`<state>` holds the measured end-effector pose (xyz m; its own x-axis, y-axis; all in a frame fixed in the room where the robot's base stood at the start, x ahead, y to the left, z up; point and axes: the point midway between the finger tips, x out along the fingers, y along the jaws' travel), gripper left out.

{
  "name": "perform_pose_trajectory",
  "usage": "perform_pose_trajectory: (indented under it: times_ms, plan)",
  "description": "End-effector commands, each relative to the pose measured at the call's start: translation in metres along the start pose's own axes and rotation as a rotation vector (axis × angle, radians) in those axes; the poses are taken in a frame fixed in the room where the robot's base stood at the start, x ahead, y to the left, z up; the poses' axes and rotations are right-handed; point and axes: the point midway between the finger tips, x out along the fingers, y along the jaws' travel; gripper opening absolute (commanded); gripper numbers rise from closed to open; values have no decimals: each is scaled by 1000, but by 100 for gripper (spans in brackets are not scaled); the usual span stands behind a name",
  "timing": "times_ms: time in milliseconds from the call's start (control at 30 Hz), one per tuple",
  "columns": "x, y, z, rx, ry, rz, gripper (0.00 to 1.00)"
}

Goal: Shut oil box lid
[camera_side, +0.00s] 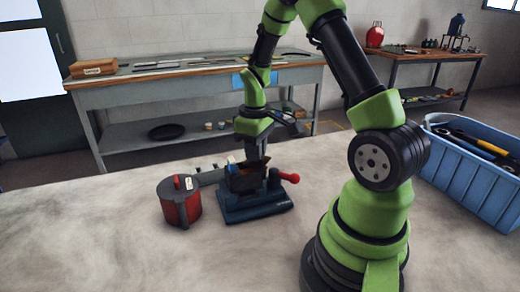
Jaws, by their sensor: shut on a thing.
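The oil box (244,184) appears to be the small dark, brownish box on a dark blue vise-like base (256,208) at the middle of the bench. A red-ended handle (290,178) sticks out to the right of it. My gripper (256,163) points down at the top of the box, with its fingertips right at its upper edge. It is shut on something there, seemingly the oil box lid. The lid's outline and angle are too small and too hidden by the fingers to tell.
A red can (180,203) with a dark top stands close on the left, beside a grey metal piece (208,176). A blue crate (470,178) of tools is at the right. The pale bench front (110,250) is clear. Workbenches stand behind.

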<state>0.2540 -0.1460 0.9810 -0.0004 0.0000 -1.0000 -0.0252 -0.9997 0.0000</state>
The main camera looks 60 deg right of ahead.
Motion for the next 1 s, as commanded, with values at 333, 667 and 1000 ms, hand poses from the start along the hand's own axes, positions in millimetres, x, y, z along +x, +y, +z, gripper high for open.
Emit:
perform_pose_trajectory:
  times_ms: [333, 667, 1000]
  plan:
    - [0, -12, -6, -331, 1, 0, 0]
    - [0, -22, -8, -609, 1, 1, 0]
    - [0, -29, -7, -779, 2, 1, 0]
